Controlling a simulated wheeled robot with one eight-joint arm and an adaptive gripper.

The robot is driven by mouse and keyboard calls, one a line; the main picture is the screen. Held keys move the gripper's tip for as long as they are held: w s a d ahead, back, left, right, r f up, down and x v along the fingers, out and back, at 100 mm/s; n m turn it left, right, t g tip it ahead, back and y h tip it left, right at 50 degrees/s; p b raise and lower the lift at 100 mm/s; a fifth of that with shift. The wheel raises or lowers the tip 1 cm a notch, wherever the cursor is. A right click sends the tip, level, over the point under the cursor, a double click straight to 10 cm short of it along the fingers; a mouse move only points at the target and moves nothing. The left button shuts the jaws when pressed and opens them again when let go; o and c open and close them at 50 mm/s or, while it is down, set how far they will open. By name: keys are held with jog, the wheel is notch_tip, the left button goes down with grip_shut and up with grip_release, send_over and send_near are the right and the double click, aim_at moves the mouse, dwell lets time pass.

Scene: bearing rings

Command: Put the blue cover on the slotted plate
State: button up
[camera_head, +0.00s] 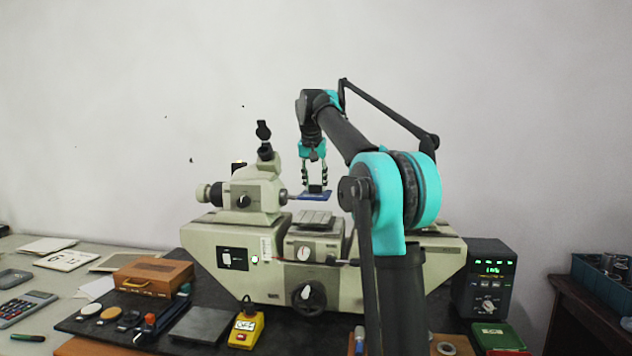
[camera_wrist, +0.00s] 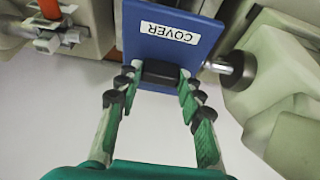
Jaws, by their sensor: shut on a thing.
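The blue cover (camera_wrist: 152,50) is a flat blue plate with a white "COVER" label and a black block handle (camera_wrist: 160,73). My gripper (camera_wrist: 160,80) is shut on that black handle. In the head view the blue cover (camera_head: 312,196) hangs level from my gripper (camera_head: 315,182), in the air above the machine's middle stage. The slotted plate (camera_head: 315,219) appears to be the grey grooved plate on that stage, below the cover with a gap between. In the wrist view I cannot make out the slotted plate.
The machine's left head (camera_head: 255,190) and its thin spindle stand close to the cover's left side. A rounded metal knob (camera_wrist: 232,70) is close to the cover in the wrist view. A wooden box (camera_head: 153,274), a yellow device (camera_head: 246,328) and a black display box (camera_head: 488,283) stand around the machine.

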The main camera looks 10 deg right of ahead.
aim_at(315, 194)
jog(key=shift+f, duration=3.05)
jog(key=shift+s+f, duration=0.1)
jog(key=shift+f, duration=0.25)
jog(key=o, duration=1.3)
jog(key=shift+r, duration=4.3)
